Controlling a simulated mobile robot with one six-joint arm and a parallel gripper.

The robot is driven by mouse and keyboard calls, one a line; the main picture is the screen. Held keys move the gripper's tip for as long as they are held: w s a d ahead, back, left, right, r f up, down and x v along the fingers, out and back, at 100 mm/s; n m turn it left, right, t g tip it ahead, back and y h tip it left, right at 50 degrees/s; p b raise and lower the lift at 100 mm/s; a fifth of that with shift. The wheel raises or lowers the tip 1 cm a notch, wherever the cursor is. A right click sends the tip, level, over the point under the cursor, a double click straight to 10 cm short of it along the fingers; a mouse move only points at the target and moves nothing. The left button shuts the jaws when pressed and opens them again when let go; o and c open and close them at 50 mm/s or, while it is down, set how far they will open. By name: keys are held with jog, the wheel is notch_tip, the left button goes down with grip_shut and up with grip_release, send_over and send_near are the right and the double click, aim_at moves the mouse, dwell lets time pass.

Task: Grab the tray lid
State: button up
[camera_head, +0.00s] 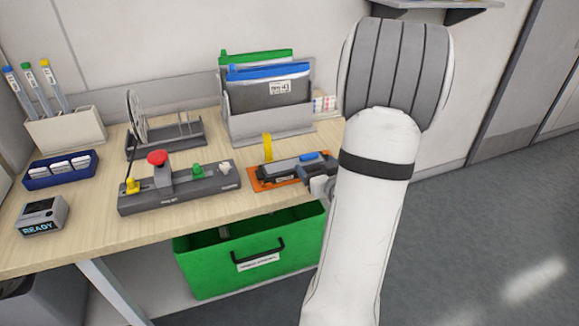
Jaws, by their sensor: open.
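An orange tray (257,186) lies on the bench near its right end. A dark grey long piece (278,170) lies on it, with a blue part on top and an upright yellow tab (267,147) behind its left part. I cannot tell for sure whether this dark piece is the tray lid. My gripper (311,170) is at the right end of the tray, close to the dark piece. It is open. My white arm hides part of it, and I cannot see whether it touches the piece.
A grey control box (180,192) with a red button stands left of the tray. A grey file holder (268,124) stands behind it. A green bin (250,268) is under the bench (95,225). A small READY device (42,216) sits at left. Open floor lies at right.

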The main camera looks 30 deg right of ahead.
aim_at(310, 156)
jog(key=shift+s+d+f, duration=0.25)
jog(key=shift+f, duration=0.15)
jog(key=shift+w+d+t, duration=0.1)
jog(key=shift+t, duration=0.2)
jog(key=x, duration=0.5)
jog(key=p+x, duration=0.1)
jog(key=x, duration=0.1)
jog(key=shift+w+r, duration=0.3)
jog(key=shift+r, duration=0.05)
jog(key=shift+c, duration=0.6)
jog(key=c, duration=1)
jog(key=shift+o, duration=0.2)
